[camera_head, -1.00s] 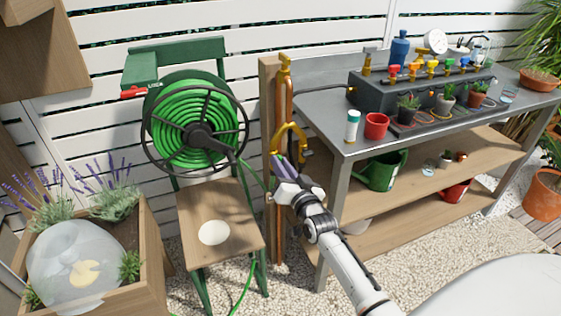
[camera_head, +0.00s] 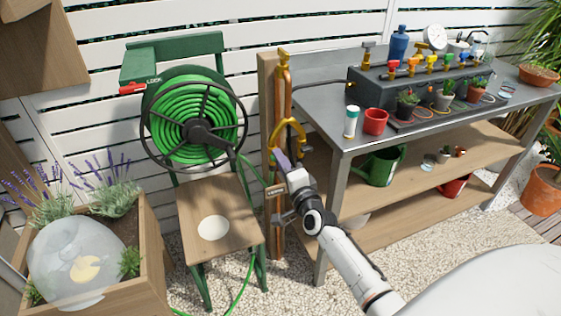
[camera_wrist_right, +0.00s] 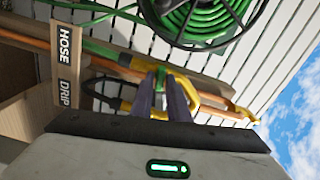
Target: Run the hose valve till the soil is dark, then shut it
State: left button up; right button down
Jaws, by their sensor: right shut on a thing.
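A yellow forked valve fitting (camera_head: 290,132) sits on the copper pipe (camera_head: 283,80) of a wooden post. My right gripper (camera_head: 281,158) is at its lower left part. In the right wrist view, the purple-grey fingers (camera_wrist_right: 165,98) are shut on a small green valve handle (camera_wrist_right: 160,76) at the yellow fitting, mostly hidden between them. A sign reading HOSE and DRIP (camera_wrist_right: 66,68) is beside the pipe. A wooden planter box (camera_head: 151,225) at the left holds brown soil (camera_head: 122,228), lavender and a clear globe (camera_head: 75,262). My left gripper is not in view.
A green hose reel (camera_head: 195,125) hangs by the fence above a wooden-seated chair (camera_head: 215,195). A grey-topped bench (camera_head: 345,145) at the right carries small pots, a red cup (camera_head: 375,122) and a dark manifold (camera_head: 375,90). Gravel covers the floor.

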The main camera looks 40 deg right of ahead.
jog(key=shift+f+m, duration=0.15)
jog(key=shift+m, duration=0.75)
jog(key=c, duration=1.8)
grip_release()
jog(key=shift+s, duration=0.1)
jog(key=v, duration=1)
jog(key=shift+s+p, duration=0.1)
jog(key=shift+p, duration=0.25)
